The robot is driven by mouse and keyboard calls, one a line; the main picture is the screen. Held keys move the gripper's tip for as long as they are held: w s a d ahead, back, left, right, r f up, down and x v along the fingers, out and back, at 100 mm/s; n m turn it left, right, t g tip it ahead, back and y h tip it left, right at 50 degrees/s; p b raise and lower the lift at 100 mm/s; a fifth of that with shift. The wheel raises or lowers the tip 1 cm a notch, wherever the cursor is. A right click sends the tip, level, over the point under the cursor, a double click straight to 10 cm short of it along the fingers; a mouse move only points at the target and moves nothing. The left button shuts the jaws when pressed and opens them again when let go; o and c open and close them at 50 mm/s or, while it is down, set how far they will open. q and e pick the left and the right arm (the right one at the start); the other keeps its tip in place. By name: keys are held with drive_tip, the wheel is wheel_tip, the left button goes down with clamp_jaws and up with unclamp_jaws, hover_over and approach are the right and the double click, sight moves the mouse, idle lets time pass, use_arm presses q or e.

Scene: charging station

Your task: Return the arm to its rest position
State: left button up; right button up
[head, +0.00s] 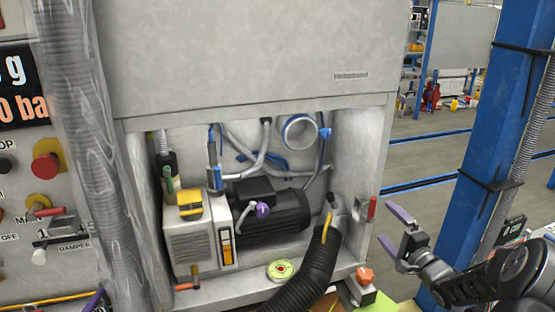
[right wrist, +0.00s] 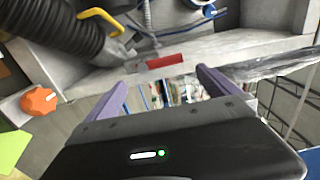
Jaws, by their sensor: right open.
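My right gripper (head: 395,230) is at the right in the head view, in front of the machine's right side wall. Its two purple fingers are spread apart with nothing between them. In the right wrist view the open right gripper (right wrist: 160,90) points toward the cabinet edge, and a red handle (right wrist: 162,61) shows beyond and between the fingertips. In the head view this red handle (head: 372,208) is on the cabinet's right edge, just left of the fingers and apart from them. My left gripper is not in view.
The grey cabinet (head: 240,50) holds a motor (head: 275,215) and pipes. A black hose (head: 312,275) runs out of its front. An orange knob (head: 365,275) is below the right gripper. A blue post (head: 500,120) stands close behind my right arm. Open floor (head: 420,155) lies between cabinet and post.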

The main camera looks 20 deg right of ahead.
wheel_tip(320, 180, down, 9)
drive_tip(key=s+d+n+g+h, duration=0.1)
drive_tip(key=s+n+g+h, duration=0.1)
drive_tip(key=n+g+h, duration=0.15)
drive_tip(key=s+a+f+n+g+y, duration=0.2)
drive_tip(key=a+f, duration=0.5)
drive_tip(key=s+a+f+n+g+y, duration=0.1)
drive_tip(key=s+a+f+n+g, duration=0.15)
drive_tip(key=a+f, duration=0.5)
drive_tip(key=s+a+f+n+g+y, duration=0.1)
drive_tip(key=s+a+f+n+g, duration=0.2)
drive_tip(key=s+a, duration=0.4)
drive_tip(key=s+a+f+n+g+y, duration=0.2)
drive_tip(key=s+a, duration=0.6)
drive_tip(key=a, duration=0.7)
drive_tip(key=s+a+f+n+g+y, duration=0.2)
drive_tip(key=s+a+f+n+g, duration=0.1)
drive_tip(key=s+a, duration=0.5)
drive_tip(key=a+f+g, duration=0.1)
drive_tip(key=a+f, duration=0.1)
drive_tip(key=a, duration=0.1)
drive_tip(key=shift+n, duration=0.3)
drive_tip(key=shift+w, duration=0.1)
